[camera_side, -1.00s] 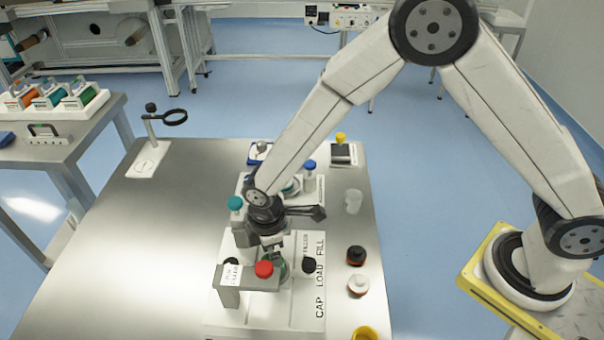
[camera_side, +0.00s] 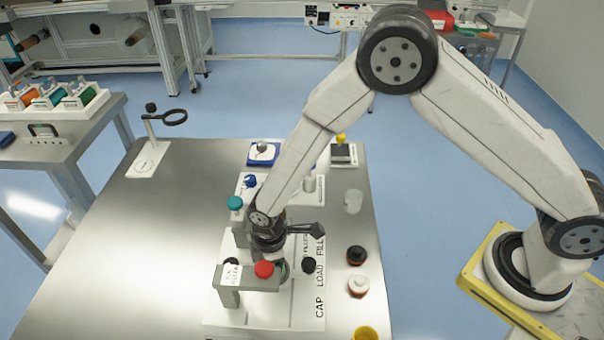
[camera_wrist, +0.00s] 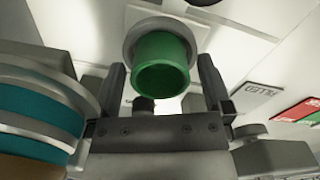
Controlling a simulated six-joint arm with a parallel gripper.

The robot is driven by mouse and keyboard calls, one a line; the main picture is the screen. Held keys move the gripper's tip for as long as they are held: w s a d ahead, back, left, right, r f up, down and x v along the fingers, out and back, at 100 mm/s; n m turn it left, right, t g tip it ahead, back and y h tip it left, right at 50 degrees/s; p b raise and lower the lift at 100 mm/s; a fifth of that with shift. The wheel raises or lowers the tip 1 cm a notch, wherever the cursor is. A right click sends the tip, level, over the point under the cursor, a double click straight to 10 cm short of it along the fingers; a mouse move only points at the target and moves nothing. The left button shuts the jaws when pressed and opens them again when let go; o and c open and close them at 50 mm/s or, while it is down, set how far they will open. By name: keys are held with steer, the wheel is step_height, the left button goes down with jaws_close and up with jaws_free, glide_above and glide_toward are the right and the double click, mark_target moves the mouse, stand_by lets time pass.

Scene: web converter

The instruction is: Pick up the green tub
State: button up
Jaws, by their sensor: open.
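The green tub (camera_wrist: 162,62) shows in the wrist view, with a pale grey rim or collar around its far end. It lies between the tips of my open gripper (camera_wrist: 161,75), with a finger on either side and a visible gap at each. In the side view my gripper (camera_side: 272,258) points down at the white station board, just behind the grey bracket with the red knob. The tub is mostly hidden there by my gripper and the bracket.
The grey bracket (camera_side: 245,279) with a red knob (camera_side: 264,269) stands close in front of my gripper. A teal-topped post (camera_side: 235,204) stands to its left. Dark and white-capped jars (camera_side: 357,256) stand on the right.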

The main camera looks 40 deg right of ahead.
stand_by(0.4)
steer(key=c, duration=1.2)
steer(key=shift+r, duration=0.15)
steer(key=shift+r, duration=0.7)
steer(key=s+d+r, duration=0.2)
steer(key=s+r, duration=0.1)
steer(key=s, duration=0.1)
steer(key=s+d+r, duration=0.2)
steer(key=s+r, duration=0.2)
steer(key=s+d+r, duration=0.1)
steer(key=s+r, duration=0.3)
steer(key=shift+s+d+r, duration=0.2)
steer(key=shift+s+d, duration=0.2)
